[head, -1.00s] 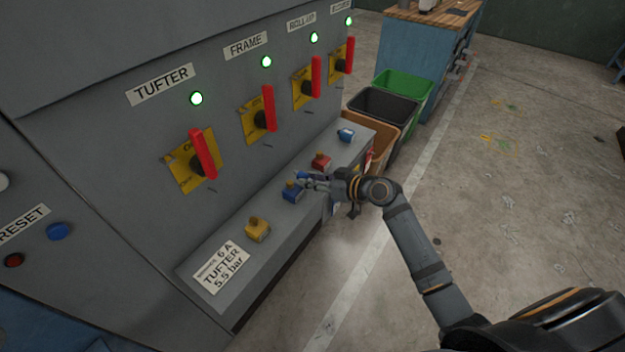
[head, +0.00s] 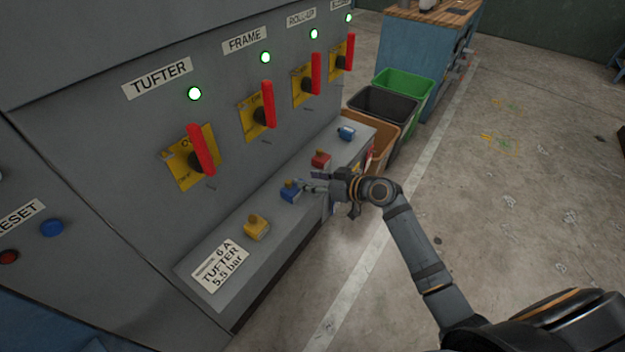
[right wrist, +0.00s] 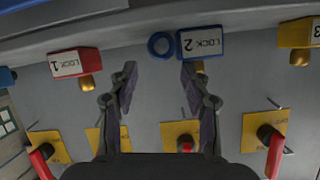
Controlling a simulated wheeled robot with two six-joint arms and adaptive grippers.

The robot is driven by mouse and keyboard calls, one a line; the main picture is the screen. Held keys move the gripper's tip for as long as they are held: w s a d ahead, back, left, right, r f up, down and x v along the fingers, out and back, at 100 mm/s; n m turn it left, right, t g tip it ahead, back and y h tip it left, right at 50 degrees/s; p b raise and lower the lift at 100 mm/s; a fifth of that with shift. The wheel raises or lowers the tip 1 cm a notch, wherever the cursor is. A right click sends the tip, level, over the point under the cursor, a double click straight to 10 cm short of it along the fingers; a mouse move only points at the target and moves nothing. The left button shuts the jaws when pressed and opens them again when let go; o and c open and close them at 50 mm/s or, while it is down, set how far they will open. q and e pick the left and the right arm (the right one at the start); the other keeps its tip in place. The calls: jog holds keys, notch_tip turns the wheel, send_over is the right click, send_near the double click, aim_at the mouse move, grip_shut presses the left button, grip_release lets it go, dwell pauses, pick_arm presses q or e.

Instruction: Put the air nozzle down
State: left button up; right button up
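I see no air nozzle that I can make out in either view. My right gripper (head: 316,185) is over the grey ledge of the panel, close to the blue padlock (head: 290,191). In the right wrist view its two fingers (right wrist: 156,88) are apart with nothing between them. Beyond the fingertips a blue ring (right wrist: 161,44) shows against the ledge, right beside the blue LOCK 2 padlock (right wrist: 203,44); whether they touch is unclear. The red LOCK 1 padlock (right wrist: 73,63) is to the left. My left gripper is not in view.
A yellow padlock (head: 257,227) and another blue item (head: 346,133) sit along the ledge (head: 277,243). Several red-handled switches (head: 201,150) with green lamps are above. Bins (head: 385,108) and a workbench (head: 425,45) stand behind; the floor at right is open.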

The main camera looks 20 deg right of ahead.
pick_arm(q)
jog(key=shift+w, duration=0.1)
pick_arm(e)
jog(key=shift+r+p, duration=0.35)
jog(key=shift+p, duration=0.05)
jog(key=shift+r+p, duration=0.5)
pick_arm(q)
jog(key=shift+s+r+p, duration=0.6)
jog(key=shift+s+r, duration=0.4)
pick_arm(e)
jog(key=v, duration=1.1)
jog(key=shift+s+d, duration=0.25)
jog(key=shift+s, duration=0.1)
